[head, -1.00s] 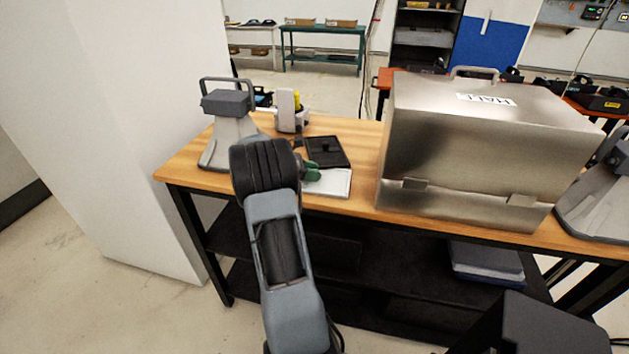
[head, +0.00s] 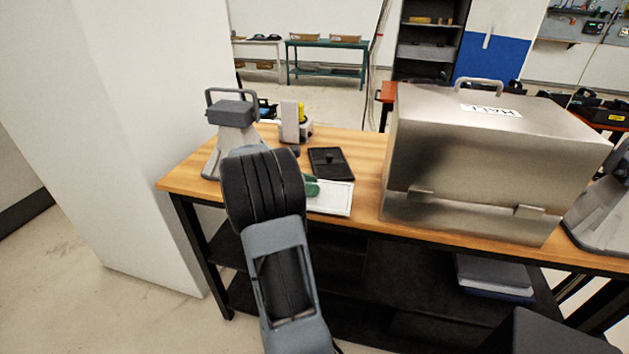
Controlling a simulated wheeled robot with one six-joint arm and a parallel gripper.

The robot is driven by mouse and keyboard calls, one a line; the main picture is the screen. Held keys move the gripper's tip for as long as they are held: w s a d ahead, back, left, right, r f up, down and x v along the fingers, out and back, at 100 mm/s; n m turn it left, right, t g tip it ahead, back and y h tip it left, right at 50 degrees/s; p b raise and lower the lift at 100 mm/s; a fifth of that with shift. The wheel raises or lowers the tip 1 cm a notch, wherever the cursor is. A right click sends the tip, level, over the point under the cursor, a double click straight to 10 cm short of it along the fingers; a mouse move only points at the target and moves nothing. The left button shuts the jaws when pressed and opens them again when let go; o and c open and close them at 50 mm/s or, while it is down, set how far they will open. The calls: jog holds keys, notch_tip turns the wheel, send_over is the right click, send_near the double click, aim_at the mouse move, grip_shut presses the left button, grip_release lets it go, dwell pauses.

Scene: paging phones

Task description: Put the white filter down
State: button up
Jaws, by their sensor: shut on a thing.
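The white filter (head: 334,199) is a flat, thin, pale panel at the front left of the wooden workbench. It lies level at bench-top height; I cannot tell whether it touches the wood. My gripper (head: 312,187), with green fingertips, is shut on the filter's left edge. My own arm hides most of the gripper and the filter's left end.
A black lidded tray (head: 330,163) lies just behind the filter. A large metal box (head: 480,170) stands to the right, with a narrow strip of bare wood between. A grey stand (head: 229,130) and a white holder with a yellow item (head: 293,122) are behind.

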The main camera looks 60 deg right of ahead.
jog(key=s+a, duration=0.4)
jog(key=a, duration=0.7)
jog(key=w+a+n+t+h, duration=0.1)
jog(key=w+a+n+t, duration=0.2)
jog(key=w+n+t, duration=0.25)
jog(key=w+a+n+t+h+p, duration=0.1)
jog(key=w+a+n+t, duration=0.1)
jog(key=w+n+t, duration=0.35)
jog(key=w+a+n+t+h, duration=0.1)
jog(key=w+a+n+t, duration=0.25)
jog(key=w, duration=0.45)
jog(key=w+a+f+n+t+y, duration=0.2)
jog(key=a+n, duration=0.1)
jog(key=a, duration=0.3)
jog(key=w+a+f+n+t+y, duration=0.1)
jog(key=a+f+n+t+y, duration=0.1)
jog(key=a, duration=0.4)
jog(key=w+a+f+n+t+y+p, duration=0.1)
jog(key=w+a+f+n+t+y, duration=0.1)
jog(key=a, duration=0.4)
jog(key=shift+w+a+f+n+t+y, duration=0.25)
jog(key=shift+f+n+t+y, duration=0.2)
jog(key=shift+n+t+y, duration=0.75)
